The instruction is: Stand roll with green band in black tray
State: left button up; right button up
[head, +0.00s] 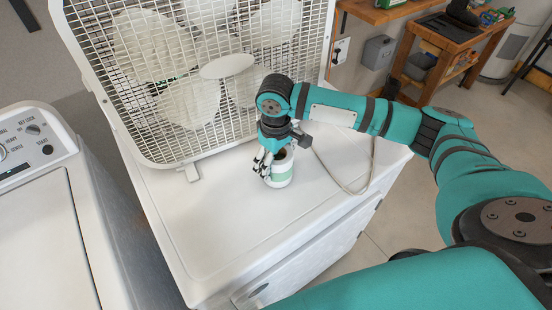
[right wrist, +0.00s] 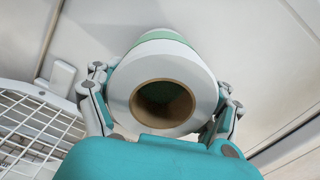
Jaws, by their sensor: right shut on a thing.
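The white roll with a green band (head: 281,172) stands upright on the white cabinet top, in front of the box fan. My right gripper (head: 265,165) is shut on it from above, fingers on its sides. In the right wrist view the roll (right wrist: 168,62) sits between the two fingers, with its open brown core facing the camera and the green band beyond. I cannot tell whether its base touches the top. A flat black thing (head: 446,27) on the wooden bench at the upper right may be the black tray. My left gripper is not in view.
The white box fan (head: 227,66) stands close behind the roll, and a cord (head: 345,186) curls to its right. The cabinet top (head: 215,225) is clear at the front. A washing machine (head: 40,230) is at the left. Floor lies between cabinet and wooden bench (head: 425,75).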

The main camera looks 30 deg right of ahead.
jog(key=shift+f, duration=0.1)
jog(key=o, duration=1.1)
